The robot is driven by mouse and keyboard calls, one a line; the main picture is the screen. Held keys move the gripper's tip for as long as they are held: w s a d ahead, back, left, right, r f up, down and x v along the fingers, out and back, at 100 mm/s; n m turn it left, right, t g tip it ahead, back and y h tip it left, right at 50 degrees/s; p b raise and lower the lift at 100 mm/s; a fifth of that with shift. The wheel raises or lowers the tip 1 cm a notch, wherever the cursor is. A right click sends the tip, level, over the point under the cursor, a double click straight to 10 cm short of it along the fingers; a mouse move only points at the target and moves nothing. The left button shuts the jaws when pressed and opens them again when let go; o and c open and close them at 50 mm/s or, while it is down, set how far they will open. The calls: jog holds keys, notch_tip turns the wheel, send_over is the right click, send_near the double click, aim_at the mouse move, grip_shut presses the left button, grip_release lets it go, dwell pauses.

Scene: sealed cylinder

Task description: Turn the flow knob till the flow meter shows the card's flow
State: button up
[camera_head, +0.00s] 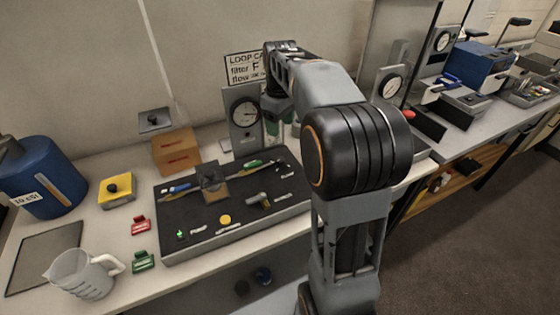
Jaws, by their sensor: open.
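The card (236,72) stands on the back wall with "LOOP CA", "filter F" and "flow" readable; my arm hides its right side, including the flow value. I cannot identify the flow knob for sure.
A blue drum (40,180), yellow block (116,198), orange box (175,150), red clip (140,225), green clip (143,262) and clear jug (84,275) stand left. More benches with gauges are at right.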

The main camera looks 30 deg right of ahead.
aim_at(280, 159)
jog(key=f, duration=1.4)
jog(key=shift+w+d, duration=0.25)
jog(key=shift+w, duration=0.1)
jog(key=shift+c, duration=0.4)
jog(key=c, duration=0.8)
jog(key=shift+c, duration=0.2)
jog(key=m, duration=0.4)
jog(key=shift+m, duration=2.3)
